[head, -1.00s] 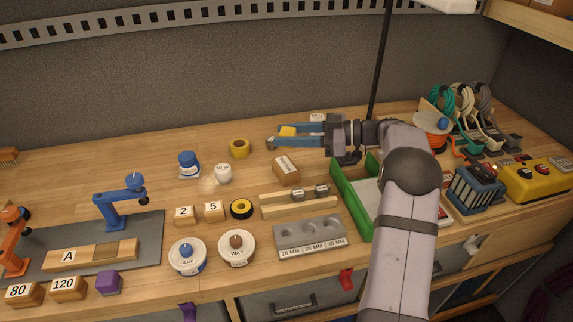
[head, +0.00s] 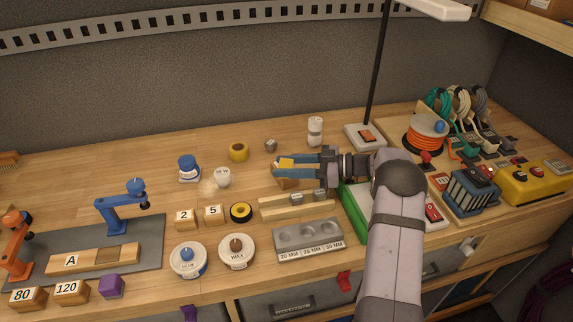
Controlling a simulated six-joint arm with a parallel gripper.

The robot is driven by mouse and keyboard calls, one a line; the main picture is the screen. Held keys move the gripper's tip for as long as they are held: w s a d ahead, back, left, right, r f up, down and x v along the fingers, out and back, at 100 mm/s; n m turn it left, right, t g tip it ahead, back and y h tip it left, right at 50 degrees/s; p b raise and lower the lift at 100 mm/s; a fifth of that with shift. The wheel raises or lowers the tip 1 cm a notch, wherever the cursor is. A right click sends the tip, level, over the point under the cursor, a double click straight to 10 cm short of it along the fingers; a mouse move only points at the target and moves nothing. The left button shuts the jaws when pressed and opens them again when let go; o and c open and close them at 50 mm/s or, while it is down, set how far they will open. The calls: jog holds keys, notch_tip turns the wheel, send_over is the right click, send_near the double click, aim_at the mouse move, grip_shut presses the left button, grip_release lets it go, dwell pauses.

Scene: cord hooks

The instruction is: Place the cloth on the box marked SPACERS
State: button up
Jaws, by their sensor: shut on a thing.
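My gripper (head: 280,167) has blue fingers and is shut on a small yellow piece, which I take to be the cloth (head: 287,163). It holds the cloth in front of a small cardboard box (head: 287,184) in this view. The fingers hide most of the box, and only its lower part shows beneath them. Its label is hidden now and too small to read earlier, so I cannot confirm SPACERS. I cannot tell whether the cloth touches the box or hangs above it.
A wooden rail with two small grey blocks (head: 296,209) and a grey hole gauge (head: 308,239) stand nearer. A green-sided tray (head: 353,214) is at right, partly behind my arm. A yellow tape roll (head: 238,151), grey cube (head: 270,145) and white bottle (head: 315,131) stand behind.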

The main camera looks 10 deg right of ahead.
jog(key=shift+f, duration=0.15)
jog(key=shift+f, duration=0.1)
jog(key=o, duration=1)
jog(key=shift+r, duration=0.35)
jog(key=v, duration=0.1)
jog(key=b+v, duration=0.1)
jog(key=v, duration=0.1)
jog(key=b+v, duration=0.1)
jog(key=shift+s+d+f, duration=0.1)
jog(key=shift+d+f, duration=0.15)
jog(key=shift+d, duration=0.1)
jog(key=shift+s+r+b, duration=0.1)
jog(key=shift+r+b, duration=0.55)
jog(key=shift+r, duration=3.1)
